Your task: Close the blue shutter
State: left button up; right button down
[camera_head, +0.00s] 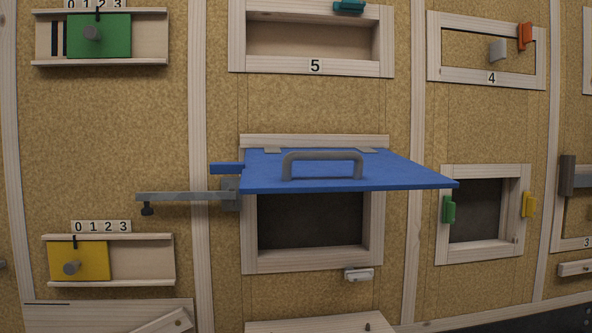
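The blue shutter (400,174) is open. It is hinged along its top edge under a wooden strip and sticks out from the wall, roughly level. A grey bar handle (322,158) stands on its upper face. Below it is the dark framed opening (310,222). A grey metal bar (185,197) with a black knob (147,208) extends left from beside the shutter, near a small blue tab (226,168). A small white catch (358,274) sits under the opening's frame. Neither of my grippers shows in the head view.
A green sliding panel (112,40) and a yellow sliding panel (95,262) are on the left. A framed recess marked 5 (300,42) is above. On the right are frame 4 (470,76) and a dark opening with green and yellow catches (475,210). Space before the shutter looks clear.

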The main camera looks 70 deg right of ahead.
aim_at(266, 170)
jog(key=z, duration=1.35)
jog(key=k, duration=1.1)
jog(key=z, duration=1.85)
jog(key=i, duration=0.5)
jog(key=z, duration=0.05)
